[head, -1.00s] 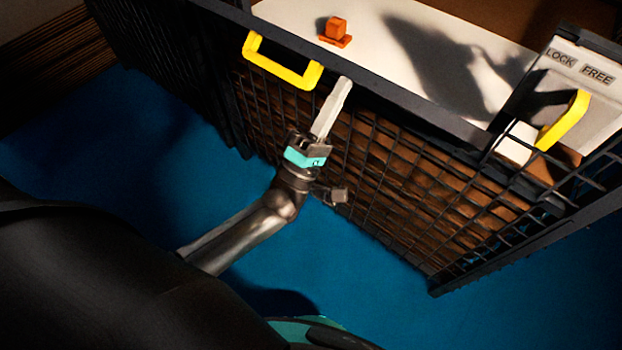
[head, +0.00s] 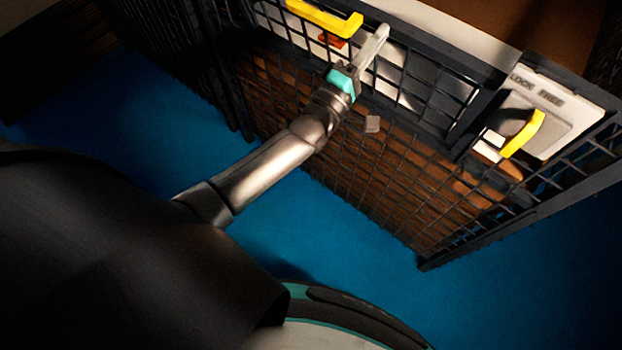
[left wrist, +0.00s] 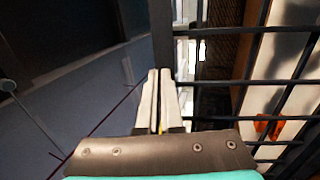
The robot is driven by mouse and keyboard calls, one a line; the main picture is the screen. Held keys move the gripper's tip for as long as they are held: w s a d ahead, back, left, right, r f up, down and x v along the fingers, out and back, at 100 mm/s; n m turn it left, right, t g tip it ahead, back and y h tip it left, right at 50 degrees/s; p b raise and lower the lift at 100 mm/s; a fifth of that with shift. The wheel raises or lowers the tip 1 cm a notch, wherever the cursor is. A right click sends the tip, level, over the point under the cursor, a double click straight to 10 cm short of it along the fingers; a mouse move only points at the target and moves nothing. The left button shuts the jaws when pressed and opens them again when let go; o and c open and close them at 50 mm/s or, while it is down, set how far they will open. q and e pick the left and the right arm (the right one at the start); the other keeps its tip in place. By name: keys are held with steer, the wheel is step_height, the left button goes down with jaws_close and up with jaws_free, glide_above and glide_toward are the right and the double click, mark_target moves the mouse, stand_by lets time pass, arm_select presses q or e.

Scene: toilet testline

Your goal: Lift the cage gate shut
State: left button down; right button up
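The cage gate is a black mesh panel (head: 412,88) with a yellow handle (head: 325,18) near its upper edge in the head view. Its upper mesh now stands in front of the white surface. My left gripper (head: 384,32) is at the gate's upper part, just right of the handle. In the left wrist view its pale fingers (left wrist: 160,80) are together, with a thin yellow sliver between them near the base. I see no clear grasp on the handle; contact with the gate cannot be told. My right gripper is not in view.
A pale plate (head: 560,100) marked LOCK and FREE, with a yellow lever (head: 523,133), is at the right of the gate. An orange object (head: 332,40) shows behind the mesh. The blue floor (head: 285,215) before the cage is clear.

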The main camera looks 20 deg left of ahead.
mark_target(389, 23)
arm_select(q)
steer(key=b+x, duration=0.1)
steer(key=x, duration=0.2)
steer(key=shift+w+d, duration=0.1)
steer(key=shift+w, duration=0.2)
steer(key=w, duration=0.2)
steer(key=w+d+r+p, duration=0.1)
steer(key=shift+w+g, duration=0.1)
steer(key=shift+g, duration=0.3)
steer(key=shift+w, duration=0.25)
steer(key=shift+r+g, duration=0.2)
steer(key=shift+g, duration=0.1)
steer(key=shift+r, duration=0.15)
steer(key=shift+d, duration=0.1)
